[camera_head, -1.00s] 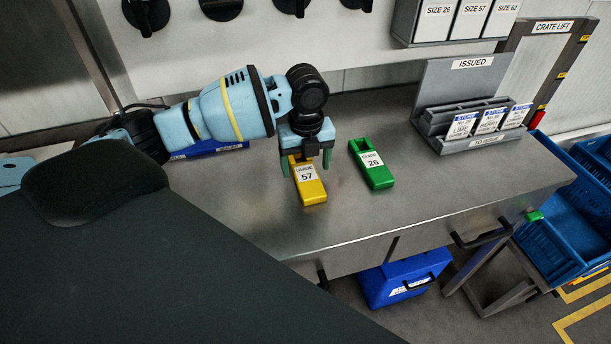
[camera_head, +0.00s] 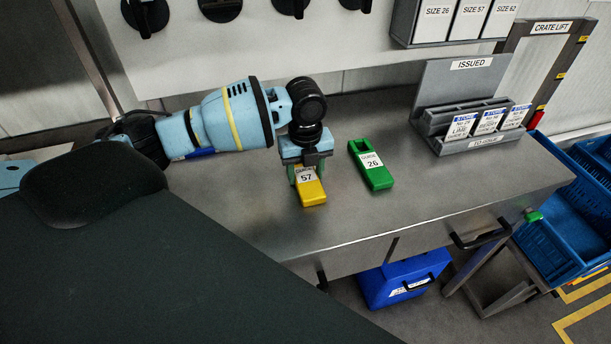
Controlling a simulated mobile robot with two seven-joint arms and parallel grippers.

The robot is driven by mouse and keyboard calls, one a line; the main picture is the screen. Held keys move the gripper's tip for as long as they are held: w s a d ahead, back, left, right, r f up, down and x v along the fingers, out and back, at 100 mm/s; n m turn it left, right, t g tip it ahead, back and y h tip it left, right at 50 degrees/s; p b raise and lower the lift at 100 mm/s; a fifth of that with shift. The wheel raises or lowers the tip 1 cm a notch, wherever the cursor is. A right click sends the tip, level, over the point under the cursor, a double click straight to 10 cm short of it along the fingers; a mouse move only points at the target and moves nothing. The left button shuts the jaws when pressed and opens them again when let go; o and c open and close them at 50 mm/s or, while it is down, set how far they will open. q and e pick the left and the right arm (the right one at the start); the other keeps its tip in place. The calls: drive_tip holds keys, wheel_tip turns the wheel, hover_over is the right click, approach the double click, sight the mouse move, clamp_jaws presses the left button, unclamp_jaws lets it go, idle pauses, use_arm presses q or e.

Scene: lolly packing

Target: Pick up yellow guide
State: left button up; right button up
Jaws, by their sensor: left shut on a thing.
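The yellow guide (camera_head: 312,194), with a white label reading "GUIDE 57", lies on the grey metal worktop (camera_head: 400,215). My left gripper (camera_head: 306,172) comes down over its far end and is shut on it, a finger on each side. The far end of the guide is hidden under the gripper. I cannot tell any gap between the guide and the worktop. My right gripper is not in view.
A green guide (camera_head: 379,178) labelled 26 lies just right of the yellow one. A grey "ISSUED" rack (camera_head: 467,92) with cards stands at the back right. Blue crates (camera_head: 560,220) are off the right end. The worktop's front middle is clear.

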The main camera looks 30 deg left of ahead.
sight(306, 174)
use_arm(q)
drive_tip(key=shift+r, duration=0.1)
drive_tip(key=shift+r, duration=0.5)
wheel_tip(306, 174, up, 2)
drive_tip(key=shift+r, duration=0.15)
drive_tip(key=s+d, duration=0.2)
drive_tip(key=d, duration=0.2)
drive_tip(key=s+d+r, duration=0.1)
drive_tip(key=s+d, duration=0.2)
drive_tip(key=d, duration=0.2)
drive_tip(key=s+d, duration=0.3)
drive_tip(key=d, duration=0.1)
drive_tip(key=shift+s+d+r, duration=0.2)
drive_tip(key=shift+d+r, duration=0.1)
drive_tip(key=shift+a, duration=0.1)
